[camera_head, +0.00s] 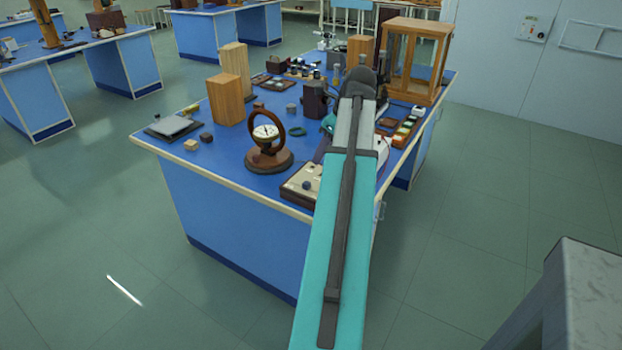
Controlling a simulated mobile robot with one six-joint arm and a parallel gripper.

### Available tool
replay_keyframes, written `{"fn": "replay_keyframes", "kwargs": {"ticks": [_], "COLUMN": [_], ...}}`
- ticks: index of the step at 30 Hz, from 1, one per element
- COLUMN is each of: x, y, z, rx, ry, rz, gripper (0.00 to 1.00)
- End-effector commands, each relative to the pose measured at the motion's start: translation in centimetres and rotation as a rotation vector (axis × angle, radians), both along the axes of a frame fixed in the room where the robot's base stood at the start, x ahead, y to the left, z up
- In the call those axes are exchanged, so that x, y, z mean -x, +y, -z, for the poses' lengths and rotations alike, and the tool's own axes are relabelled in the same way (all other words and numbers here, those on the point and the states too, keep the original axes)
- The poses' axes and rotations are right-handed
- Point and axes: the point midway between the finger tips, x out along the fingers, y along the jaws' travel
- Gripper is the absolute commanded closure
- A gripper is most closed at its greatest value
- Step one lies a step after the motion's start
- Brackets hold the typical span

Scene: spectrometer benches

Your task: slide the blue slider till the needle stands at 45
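A round white dial (265,132) stands in a brown wooden stand (268,160) near the front of the blue bench. A thin dark needle shows on it, but the scale is too small to read. I cannot tell whether this piece is the blue slider. My teal and grey arm reaches over the bench and covers the box's right side.
Wooden blocks (224,101) stand at the left of the bench (218,158). A glass-sided wooden case (413,58) stands at the back right. Small parts and a dark ring (297,131) lie between. A grey block (575,290) stands at lower right. The floor in front is clear.

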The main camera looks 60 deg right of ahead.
Motion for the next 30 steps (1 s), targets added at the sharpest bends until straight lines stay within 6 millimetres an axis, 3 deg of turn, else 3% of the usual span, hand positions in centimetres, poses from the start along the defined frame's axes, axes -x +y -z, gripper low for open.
{"fn": "replay_keyframes", "kwargs": {"ticks": [14,30], "x": [-0.3,-2.4], "y": [0.1,0.1], "z": [0.6,5.8], "rx": [-0.001,-0.002], "ry": [0.001,0.001], "rz": [-0.004,-0.004], "gripper": [0.64,0.64]}}
